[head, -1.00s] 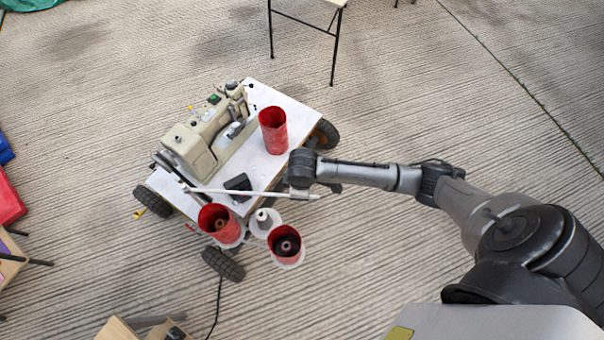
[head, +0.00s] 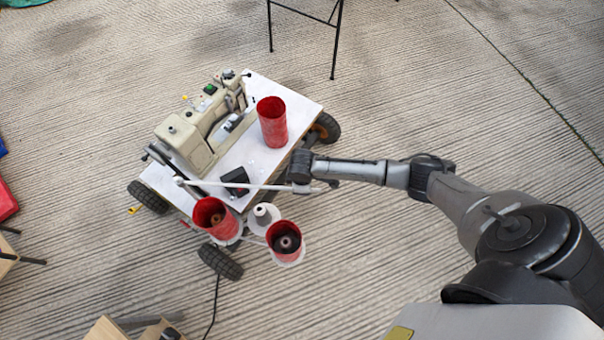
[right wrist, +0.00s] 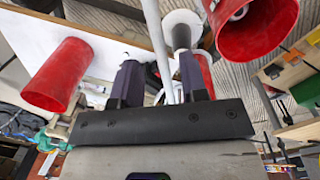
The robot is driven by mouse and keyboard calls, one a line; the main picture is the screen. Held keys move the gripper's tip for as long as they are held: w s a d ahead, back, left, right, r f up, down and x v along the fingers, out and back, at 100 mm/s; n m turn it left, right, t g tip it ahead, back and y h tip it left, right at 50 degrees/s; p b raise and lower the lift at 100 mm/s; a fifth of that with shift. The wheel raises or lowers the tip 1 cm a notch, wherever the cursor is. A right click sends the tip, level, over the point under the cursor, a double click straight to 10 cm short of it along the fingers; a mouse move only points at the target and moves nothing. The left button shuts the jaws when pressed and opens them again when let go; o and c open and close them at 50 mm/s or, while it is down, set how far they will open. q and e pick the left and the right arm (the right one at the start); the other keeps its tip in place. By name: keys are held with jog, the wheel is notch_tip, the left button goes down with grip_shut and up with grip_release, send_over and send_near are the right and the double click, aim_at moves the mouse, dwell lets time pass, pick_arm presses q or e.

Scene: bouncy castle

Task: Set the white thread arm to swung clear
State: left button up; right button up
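The white thread arm (head: 240,185) is a thin white rod. It reaches from a post by the sewing machine (head: 190,142) across the cart's front edge, above the red cups. My right gripper (head: 304,186) is at the rod's right end, pointing down. In the right wrist view, the rod (right wrist: 158,45) passes between the two fingers of my right gripper (right wrist: 160,82). Gaps show on both sides of the rod, so the fingers look open around it. My left gripper is not in view.
The sewing machine stands on a white-topped wheeled cart (head: 298,108) with a red cylinder (head: 272,122). Two red cups (head: 213,218) (head: 285,240) and a white cone (head: 263,214) stand at its front. A stool (head: 335,45) is behind. Ribbed floor is clear at right.

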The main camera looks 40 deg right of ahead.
jog(key=shift+f, duration=1.35)
grip_shut()
